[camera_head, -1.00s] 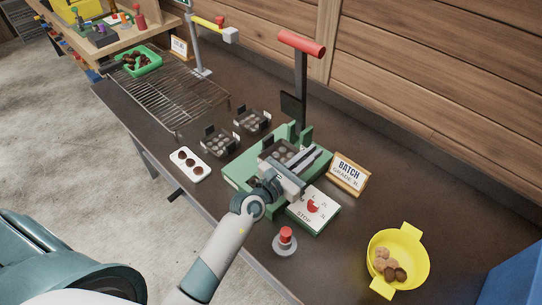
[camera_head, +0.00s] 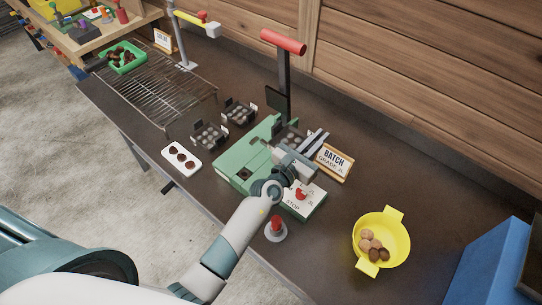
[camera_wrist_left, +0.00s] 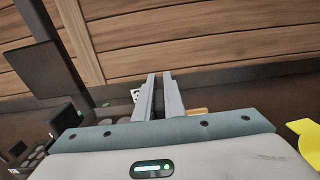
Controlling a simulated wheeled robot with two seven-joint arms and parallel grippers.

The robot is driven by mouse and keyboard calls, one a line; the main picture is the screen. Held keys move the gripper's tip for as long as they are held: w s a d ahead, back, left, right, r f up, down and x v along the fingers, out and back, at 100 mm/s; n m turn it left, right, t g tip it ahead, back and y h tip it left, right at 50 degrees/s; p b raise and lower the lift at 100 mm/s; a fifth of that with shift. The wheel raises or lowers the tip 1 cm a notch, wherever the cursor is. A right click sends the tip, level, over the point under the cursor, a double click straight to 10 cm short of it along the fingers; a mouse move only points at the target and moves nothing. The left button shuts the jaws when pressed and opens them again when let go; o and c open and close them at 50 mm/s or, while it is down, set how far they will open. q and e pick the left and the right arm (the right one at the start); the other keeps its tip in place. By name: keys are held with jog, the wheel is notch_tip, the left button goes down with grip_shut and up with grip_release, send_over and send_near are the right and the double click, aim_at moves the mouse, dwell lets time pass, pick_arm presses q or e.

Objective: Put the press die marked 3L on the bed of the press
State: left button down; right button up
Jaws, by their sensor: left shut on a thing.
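The press (camera_head: 240,160) has a green bed with a dark round hole and stands mid-bench. My left gripper (camera_head: 318,140) is shut, its long grey fingers over the press's right side. A dark press die (camera_head: 289,137) with round cups is at the fingers and seems held by them; its marking is unreadable and the contact is hidden. Two similar dies, one nearer (camera_head: 208,134) and one farther (camera_head: 238,113), lie on the bench left of the press. In the left wrist view the fingers (camera_wrist_left: 160,92) are almost together. My right gripper is not in view.
The red-handled press lever (camera_head: 283,42) stands upright behind. A batch sign (camera_head: 331,160), a stop box (camera_head: 302,200) and a red button (camera_head: 276,228) are close by. A yellow bowl (camera_head: 398,228) stands right. A white tray (camera_head: 181,158) and wire rack (camera_head: 155,88) are left.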

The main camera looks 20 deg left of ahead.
aim_at(293, 141)
pick_arm(q)
jog(key=a+f+b, duration=0.2)
jog(key=a+b, duration=0.1)
jog(key=a+f+b, duration=0.2)
jog(key=a+b, duration=0.1)
jog(key=a+f+b, duration=0.2)
jog(key=a+b, duration=0.1)
jog(key=a, duration=0.1)
jog(key=shift+s+a+f, duration=0.1)
jog(key=shift+s+f, duration=0.15)
jog(key=shift+s, duration=0.05)
jog(key=shift+a, duration=0.45)
jog(key=shift+f+b, duration=0.15)
jog(key=shift+b, duration=0.15)
notch_tip(293, 141, down, 4)
jog(key=b, duration=0.4)
jog(key=shift+f, duration=0.1)
jog(key=c, duration=1.8)
grip_release()
jog(key=shift+c, duration=0.2)
jog(key=shift+s, duration=0.1)
jog(key=shift+r, duration=0.2)
